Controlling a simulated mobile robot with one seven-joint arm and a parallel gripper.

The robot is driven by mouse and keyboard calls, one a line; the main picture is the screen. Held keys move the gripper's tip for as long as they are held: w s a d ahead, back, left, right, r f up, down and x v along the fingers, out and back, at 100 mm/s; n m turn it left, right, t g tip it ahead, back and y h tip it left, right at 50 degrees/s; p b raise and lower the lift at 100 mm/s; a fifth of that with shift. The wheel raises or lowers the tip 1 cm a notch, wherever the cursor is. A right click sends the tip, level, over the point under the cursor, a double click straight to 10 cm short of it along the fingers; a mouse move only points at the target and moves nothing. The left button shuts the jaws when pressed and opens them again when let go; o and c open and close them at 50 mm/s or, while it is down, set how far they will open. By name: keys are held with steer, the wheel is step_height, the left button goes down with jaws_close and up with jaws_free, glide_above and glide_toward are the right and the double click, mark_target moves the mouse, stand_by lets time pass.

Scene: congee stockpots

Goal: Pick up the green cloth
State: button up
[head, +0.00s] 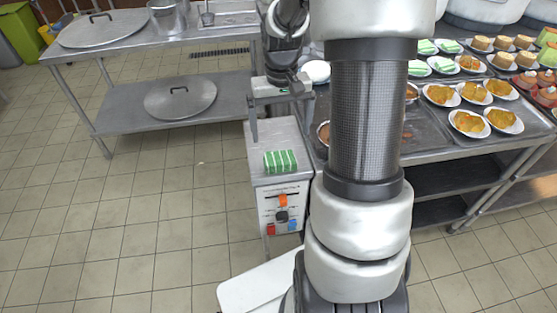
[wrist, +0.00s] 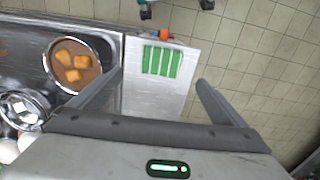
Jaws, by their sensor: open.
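The green cloth (head: 280,161) has white stripes and lies flat on top of a small metal cabinet (head: 262,135). The cabinet has knobs and coloured switches on its front. My gripper (head: 283,118) is above the cabinet's top, behind the cloth in the head view, open and empty. In the wrist view the cloth (wrist: 162,61) lies ahead of the spread fingers (wrist: 158,88), roughly in line with the gap between them. Nothing covers the cloth in either view. The gripper is apart from it.
Left of the cabinet is a steel table (head: 165,40) with pot lids on its top and lower shelf. On the right, a counter (head: 430,145) holds several plates of food. A bowl with orange pieces (wrist: 75,66) stands close left of the cabinet in the wrist view. Tiled floor in front is clear.

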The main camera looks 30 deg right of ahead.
glide_above(281, 159)
steer(key=f, duration=0.4)
steer(key=shift+w+d+f+b, duration=0.1)
steer(key=shift+w+f+b, duration=0.2)
steer(key=shift+w+f, duration=0.1)
steer(key=shift+s+f+b, duration=0.25)
steer(key=shift+f+b, duration=0.05)
steer(key=shift+f, duration=1.05)
steer(key=shift+s+f+b, duration=0.2)
steer(key=shift+f+b, duration=0.1)
steer(key=shift+f, duration=1)
steer(key=c, duration=1.1)
steer(key=r+p, duration=0.2)
steer(key=r, duration=0.8)
steer(key=shift+a, duration=0.2)
steer(key=o, duration=0.5)
steer(key=c, duration=0.4)
steer(key=shift+d, duration=0.15)
